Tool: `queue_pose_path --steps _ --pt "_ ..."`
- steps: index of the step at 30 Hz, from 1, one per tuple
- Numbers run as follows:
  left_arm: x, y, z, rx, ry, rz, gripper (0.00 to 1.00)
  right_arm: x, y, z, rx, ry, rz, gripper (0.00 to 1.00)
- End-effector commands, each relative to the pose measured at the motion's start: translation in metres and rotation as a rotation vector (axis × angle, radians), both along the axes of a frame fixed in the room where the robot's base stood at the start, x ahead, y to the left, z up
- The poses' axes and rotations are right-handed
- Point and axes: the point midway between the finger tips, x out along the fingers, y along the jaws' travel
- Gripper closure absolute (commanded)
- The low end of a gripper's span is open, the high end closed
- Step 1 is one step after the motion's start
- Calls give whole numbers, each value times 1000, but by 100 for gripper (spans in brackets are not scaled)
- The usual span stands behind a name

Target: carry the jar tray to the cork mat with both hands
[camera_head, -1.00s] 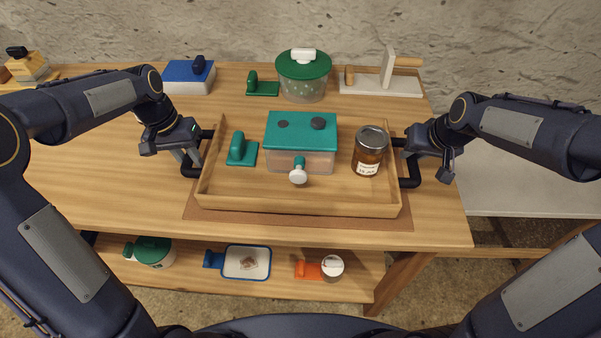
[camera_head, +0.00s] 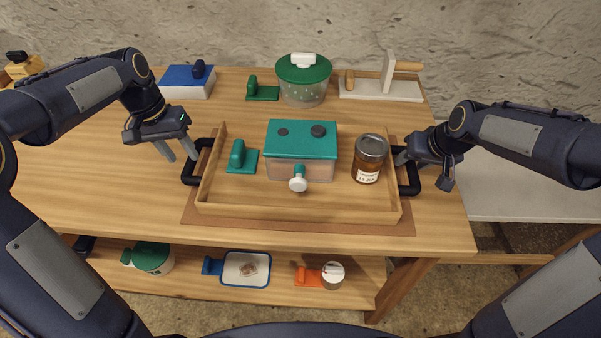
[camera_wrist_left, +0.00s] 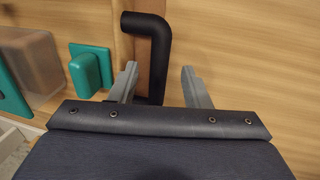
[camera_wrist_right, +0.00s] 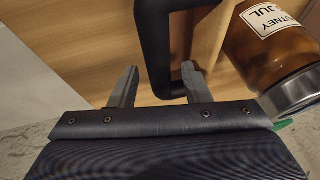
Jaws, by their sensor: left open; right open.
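The wooden jar tray (camera_head: 300,213) rests level on the brown cork mat (camera_head: 300,228), whose rim shows in front and at the sides. In the tray stand a teal-lidded box (camera_head: 300,165), a teal piece (camera_head: 242,160) and an amber jar (camera_head: 370,158) with a metal lid and label. My left gripper (camera_head: 177,150) is open just left of the tray's left black handle (camera_head: 188,175), which also shows in the left wrist view (camera_wrist_left: 150,30). My right gripper (camera_head: 407,158) is open at the right handle (camera_head: 414,180); its fingertips are partly hidden in the head view.
Along the back stand a blue-topped box (camera_head: 187,83), a green piece (camera_head: 262,93), a green-lidded pot (camera_head: 303,85) and a white board with an upright (camera_head: 382,90). A lower shelf (camera_head: 200,285) holds several small items. The table left of the tray is clear.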

Motion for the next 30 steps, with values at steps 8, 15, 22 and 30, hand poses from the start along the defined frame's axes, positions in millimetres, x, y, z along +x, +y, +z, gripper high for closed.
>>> queue_pose_path --steps 8,15,22,30 --pt "1 10 53 0 -3 0 57 0 0 0 0 0 0 57" --pt "1 13 68 0 1 -1 57 -1 -1 5 1 -2 0 57" --pt "1 13 68 0 1 -1 57 -16 -7 42 1 -8 -1 57" --pt "1 13 68 0 1 -1 57 -38 -15 90 1 -5 -1 57"
